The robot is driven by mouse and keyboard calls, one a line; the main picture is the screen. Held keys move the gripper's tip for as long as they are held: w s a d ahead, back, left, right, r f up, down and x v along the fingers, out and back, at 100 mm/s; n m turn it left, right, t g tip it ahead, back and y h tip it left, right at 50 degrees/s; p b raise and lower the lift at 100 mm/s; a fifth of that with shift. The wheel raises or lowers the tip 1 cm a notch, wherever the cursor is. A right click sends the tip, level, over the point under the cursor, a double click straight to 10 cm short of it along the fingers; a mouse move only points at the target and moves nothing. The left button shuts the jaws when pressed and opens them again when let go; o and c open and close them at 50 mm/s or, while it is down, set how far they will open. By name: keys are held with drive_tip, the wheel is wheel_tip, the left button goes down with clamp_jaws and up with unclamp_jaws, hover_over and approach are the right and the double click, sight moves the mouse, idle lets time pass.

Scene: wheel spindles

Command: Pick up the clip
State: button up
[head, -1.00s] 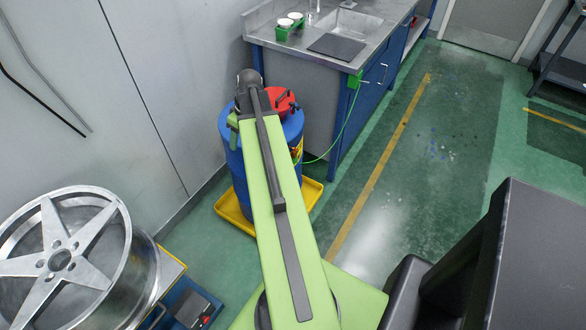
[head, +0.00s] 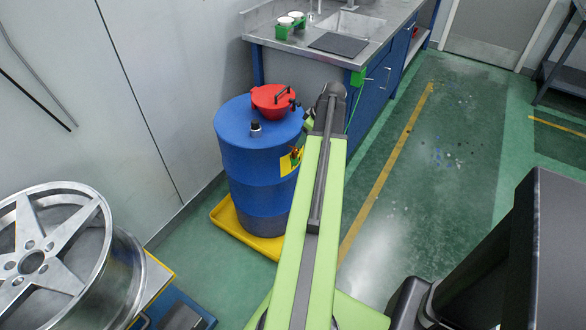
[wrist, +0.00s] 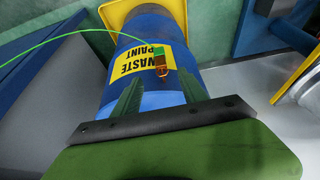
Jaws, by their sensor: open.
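The clip (wrist: 161,62) is small, green and copper-coloured, with a green cable running from it to the left in the wrist view. It lies against the yellow "WASTE PAINT" label (wrist: 135,62) on the blue drum (wrist: 150,24). In the head view the clip (head: 296,156) shows small beside my arm, on the drum's right side. My gripper (wrist: 160,80) is open, with its two green fingers apart and nothing between them. The clip shows beyond the fingertips, roughly centred between them. In the head view my gripper is mostly hidden behind my arm.
The drum has a red lid funnel (head: 272,99) on top and stands in a yellow tray (head: 232,233). A steel bench (head: 365,60) with blue cabinets is behind it. A large wheel (head: 110,270) stands at lower left. The green floor at right is clear.

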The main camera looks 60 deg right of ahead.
sight(295, 151)
drive_tip(key=b+x, duration=0.3)
drive_tip(key=x, duration=0.2)
drive_tip(key=shift+w+f, duration=0.1)
drive_tip(key=shift+f, duration=0.15)
drive_tip(key=b+x, duration=0.5)
drive_tip(key=shift+f, duration=0.15)
clamp_jaws()
